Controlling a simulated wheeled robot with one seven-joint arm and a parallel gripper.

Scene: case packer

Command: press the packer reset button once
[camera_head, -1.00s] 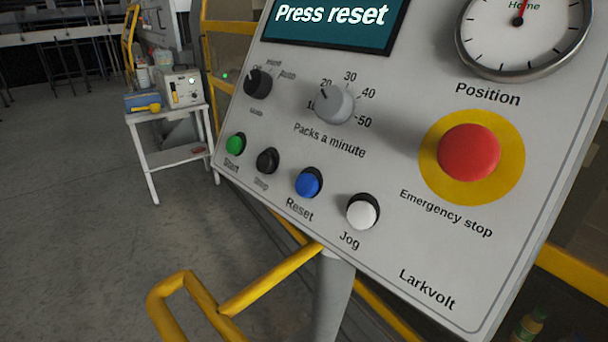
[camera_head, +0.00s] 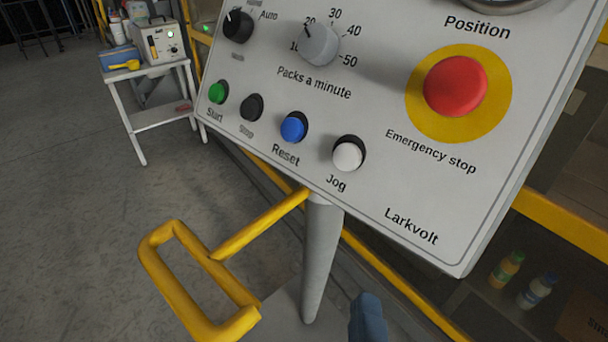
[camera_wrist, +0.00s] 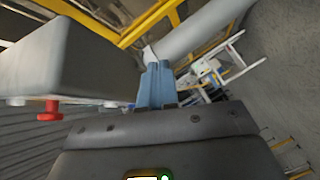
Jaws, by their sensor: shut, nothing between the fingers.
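The blue reset button (camera_head: 293,128) sits on the sloping grey control panel (camera_head: 330,120), above the label "Reset", between the black stop button (camera_head: 251,107) and the white jog button (camera_head: 348,154). My gripper (camera_head: 367,312) shows as a blue fingertip at the bottom edge of the head view, below the panel and apart from the button. In the wrist view the two blue fingers (camera_wrist: 156,84) are together and empty. The panel (camera_wrist: 60,65) appears there edge-on at left, with the red emergency stop (camera_wrist: 48,111) sticking out. The reset button cannot be made out there.
The red emergency stop (camera_head: 455,86) on its yellow disc lies right of the buttons. The green start button (camera_head: 218,92) and two knobs are near. A yellow rail (camera_head: 180,280) and grey post (camera_head: 320,250) stand below the panel. A small white table (camera_head: 150,115) stands at left.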

